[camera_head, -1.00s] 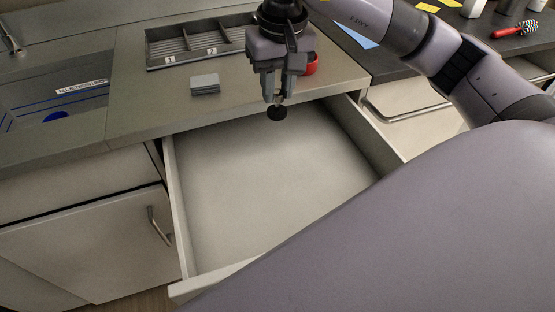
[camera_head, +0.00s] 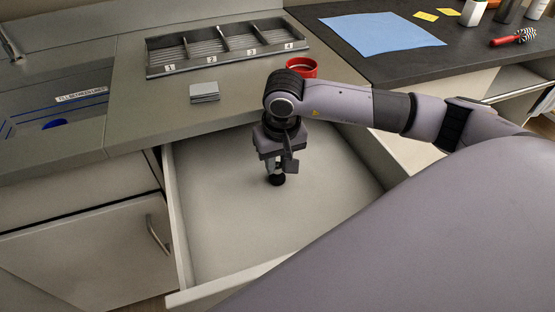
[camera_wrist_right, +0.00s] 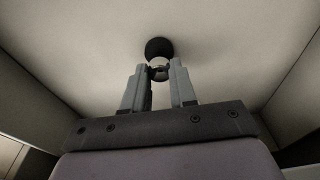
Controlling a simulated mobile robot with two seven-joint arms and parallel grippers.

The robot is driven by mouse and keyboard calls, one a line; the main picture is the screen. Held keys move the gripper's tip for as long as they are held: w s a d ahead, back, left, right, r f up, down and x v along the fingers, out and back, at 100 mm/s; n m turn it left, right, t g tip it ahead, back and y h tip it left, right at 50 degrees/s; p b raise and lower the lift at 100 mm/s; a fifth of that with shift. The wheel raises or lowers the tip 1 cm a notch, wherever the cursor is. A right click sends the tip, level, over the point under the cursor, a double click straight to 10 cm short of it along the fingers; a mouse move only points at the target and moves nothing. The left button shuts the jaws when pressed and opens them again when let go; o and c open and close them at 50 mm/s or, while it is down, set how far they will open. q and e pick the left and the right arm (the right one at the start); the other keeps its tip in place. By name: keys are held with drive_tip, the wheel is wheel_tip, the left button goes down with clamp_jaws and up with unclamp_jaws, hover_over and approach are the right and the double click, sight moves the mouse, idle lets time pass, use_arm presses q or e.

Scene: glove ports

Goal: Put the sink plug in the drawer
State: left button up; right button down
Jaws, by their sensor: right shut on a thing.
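The black sink plug (camera_head: 277,180) is at the fingertips of my right gripper (camera_head: 274,167), inside the open drawer (camera_head: 225,230). In the right wrist view the plug (camera_wrist_right: 159,48) shows as a dark disc with a small metal ring held between the fingers of my right gripper (camera_wrist_right: 160,72). The light drawer floor (camera_wrist_right: 230,45) lies beyond it. The plug is over or at the drawer floor; I cannot tell whether it touches. The drawer is pulled out and otherwise looks empty. My left gripper is not in view.
A blue sheet (camera_head: 380,33) lies on the dark counter. The drawer walls surround my right gripper.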

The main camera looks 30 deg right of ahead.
sight(280, 187)
drive_tip(key=shift+f+b, duration=0.2)
drive_tip(key=shift+b, duration=0.1)
drive_tip(key=c, duration=0.9)
unclamp_jaws()
drive_tip(key=shift+r, duration=0.1)
drive_tip(key=shift+r, duration=0.1)
wheel_tip(280, 187, up, 12)
drive_tip(key=s, duration=0.1)
drive_tip(key=shift+s+a+p, duration=0.2)
drive_tip(key=shift+s+p, duration=0.2)
